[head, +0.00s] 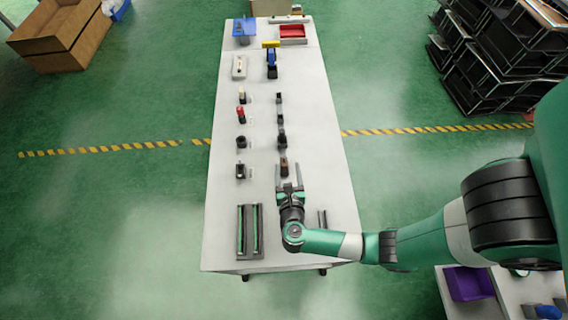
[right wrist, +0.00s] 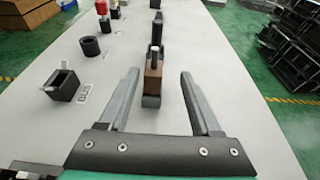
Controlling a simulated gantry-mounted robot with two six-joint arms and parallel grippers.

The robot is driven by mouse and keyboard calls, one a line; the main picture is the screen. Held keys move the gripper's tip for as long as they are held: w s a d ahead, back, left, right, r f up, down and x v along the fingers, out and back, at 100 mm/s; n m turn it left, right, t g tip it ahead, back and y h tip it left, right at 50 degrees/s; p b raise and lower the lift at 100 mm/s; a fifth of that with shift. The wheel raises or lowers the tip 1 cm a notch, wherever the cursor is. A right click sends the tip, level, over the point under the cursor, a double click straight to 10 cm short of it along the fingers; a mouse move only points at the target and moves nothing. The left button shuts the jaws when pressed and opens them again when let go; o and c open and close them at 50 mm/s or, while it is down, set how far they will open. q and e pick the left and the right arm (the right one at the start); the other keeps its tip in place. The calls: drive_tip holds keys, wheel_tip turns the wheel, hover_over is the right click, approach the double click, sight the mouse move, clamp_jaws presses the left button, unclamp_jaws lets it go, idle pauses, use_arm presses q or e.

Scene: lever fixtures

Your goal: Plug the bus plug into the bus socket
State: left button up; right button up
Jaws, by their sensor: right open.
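The plug, a brown block with a grey base and a dark upright top (right wrist: 153,74), stands on the table in the right wrist view. It also shows as a small brown piece in the head view (head: 284,167). My right gripper (right wrist: 159,74) is open, and the plug appears between its fingertips, nearer the left finger, with no contact visible. The gripper (head: 288,166) also shows in the head view. The bus socket appears to be the black open box with a metal pin (right wrist: 64,86), left of the gripper beside a small printed label; it also shows in the head view (head: 240,171). My left gripper is out of view.
The white table (head: 262,130) carries two rows of small fixtures. A black ring-shaped socket (right wrist: 90,46) and a red-topped piece (right wrist: 102,8) stand beyond the box. A dark tray with green strips (head: 250,232) lies at the near left. The table between the rows is clear.

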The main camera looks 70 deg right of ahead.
drive_tip(key=x, duration=0.3)
drive_tip(key=b+x, duration=0.1)
drive_tip(key=x, duration=0.3)
drive_tip(key=shift+w+a+f, duration=0.1)
drive_tip(key=shift+w+a, duration=0.05)
drive_tip(key=shift+w, duration=0.25)
clamp_jaws()
